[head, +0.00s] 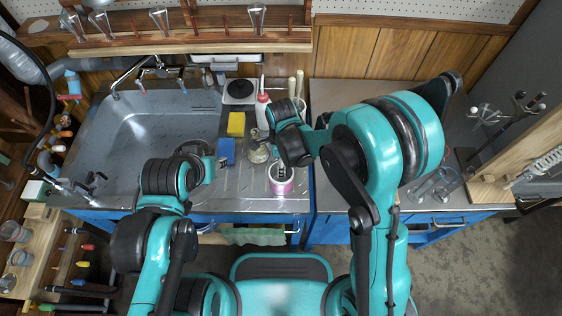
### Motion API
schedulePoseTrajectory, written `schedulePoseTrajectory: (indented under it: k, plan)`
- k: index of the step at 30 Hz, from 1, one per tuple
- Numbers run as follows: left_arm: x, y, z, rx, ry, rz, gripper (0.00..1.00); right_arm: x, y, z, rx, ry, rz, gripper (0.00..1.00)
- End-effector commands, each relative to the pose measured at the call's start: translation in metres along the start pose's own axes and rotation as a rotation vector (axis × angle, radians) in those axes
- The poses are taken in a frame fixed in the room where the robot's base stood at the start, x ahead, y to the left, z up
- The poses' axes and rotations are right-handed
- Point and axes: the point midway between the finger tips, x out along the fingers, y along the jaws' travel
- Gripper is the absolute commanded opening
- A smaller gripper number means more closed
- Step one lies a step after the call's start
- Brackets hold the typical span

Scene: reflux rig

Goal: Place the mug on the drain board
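A pink and white mug (281,187) is at the front right of the ribbed metal drain board (240,203), right of the sink basin. It looks upright, but I cannot tell whether it touches the board. My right gripper (282,172) points down from above with dark fingers at the mug's opening. Whether they are closed on its wall is hidden. My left gripper (196,148) is over the right side of the sink (150,125), away from the mug. Its fingers are too small and dark to read.
A yellow sponge (236,124), a blue sponge (226,151), a glass flask (257,152) and a red and white bottle (263,110) stand behind the mug. Glassware (436,185) lies on the right counter. The board's front left is clear.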

Motion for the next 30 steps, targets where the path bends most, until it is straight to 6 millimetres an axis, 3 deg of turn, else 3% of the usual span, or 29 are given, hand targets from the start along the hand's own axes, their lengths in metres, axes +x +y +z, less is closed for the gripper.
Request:
schedulePoseTrajectory:
  k: [7, 21, 30]
  plan:
    - [-0.005, 0.0, -0.004, 0.0, 0.0, 0.0, 0.4, -0.008, 0.0, 0.0, 0.0, 0.0, 0.0, 0.56]
    - [-0.036, 0.0, -0.026, 0.0, 0.0, 0.0, 0.4, -0.104, 0.0, 0.0, 0.0, 0.0, 0.0, 0.56]
    - [-0.041, 0.0, -0.029, 0.0, 0.0, 0.0, 0.4, -0.124, 0.0, 0.0, 0.0, 0.0, 0.0, 0.56]
